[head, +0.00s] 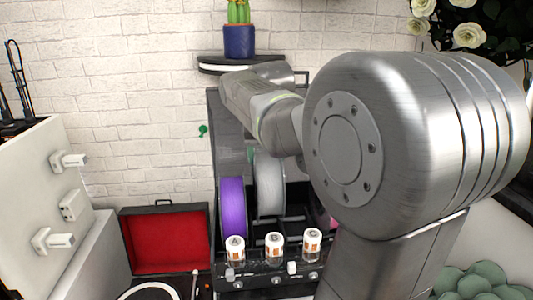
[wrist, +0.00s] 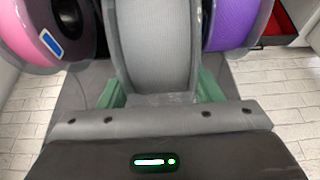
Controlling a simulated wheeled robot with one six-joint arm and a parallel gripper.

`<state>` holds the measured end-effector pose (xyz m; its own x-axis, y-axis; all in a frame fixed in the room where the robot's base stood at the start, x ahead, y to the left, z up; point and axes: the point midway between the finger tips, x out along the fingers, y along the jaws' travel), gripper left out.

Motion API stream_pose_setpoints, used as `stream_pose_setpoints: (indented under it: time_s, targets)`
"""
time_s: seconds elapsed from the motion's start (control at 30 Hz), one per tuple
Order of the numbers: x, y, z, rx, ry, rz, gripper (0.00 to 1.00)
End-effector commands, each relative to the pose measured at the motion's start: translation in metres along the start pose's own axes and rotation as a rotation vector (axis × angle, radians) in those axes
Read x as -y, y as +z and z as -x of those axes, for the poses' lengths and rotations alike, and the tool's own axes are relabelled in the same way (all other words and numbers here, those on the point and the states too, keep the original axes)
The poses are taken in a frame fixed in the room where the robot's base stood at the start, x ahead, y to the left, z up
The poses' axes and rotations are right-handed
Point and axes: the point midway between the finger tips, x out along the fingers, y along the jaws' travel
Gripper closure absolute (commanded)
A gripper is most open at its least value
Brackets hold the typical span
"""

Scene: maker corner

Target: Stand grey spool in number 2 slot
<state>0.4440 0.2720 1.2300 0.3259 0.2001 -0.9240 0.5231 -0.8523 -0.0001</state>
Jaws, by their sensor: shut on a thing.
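The grey spool (head: 270,188) is upright at the rack (head: 213,135), just right of the purple spool (head: 232,208) in the head view. In the wrist view the grey spool (wrist: 160,45) fills the middle, between my gripper's green fingers (wrist: 158,90). My gripper is shut on it. In the head view my arm covers most of the gripper and the right part of the rack. No slot number can be read, and the spool's bottom is hidden, so I cannot tell whether it rests in a slot.
A pink spool (wrist: 38,35) is on the grey spool's other side from the purple one. Several labelled jars (head: 274,247) stand along the rack's front. A shelf with a cactus pot (head: 239,42) is above. An open red-lined case (head: 165,240) lies left.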

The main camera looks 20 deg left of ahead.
Motion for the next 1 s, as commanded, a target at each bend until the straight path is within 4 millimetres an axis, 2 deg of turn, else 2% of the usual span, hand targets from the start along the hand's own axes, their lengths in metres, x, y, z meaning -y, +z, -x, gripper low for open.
stream_pose_setpoints:
  time_s: [0.53,1.0]
  targets:
    - [0.000,0.018,-0.044,-0.004,0.000,0.000,1.00]
    - [0.000,0.020,-0.050,-0.004,0.000,0.000,1.00]
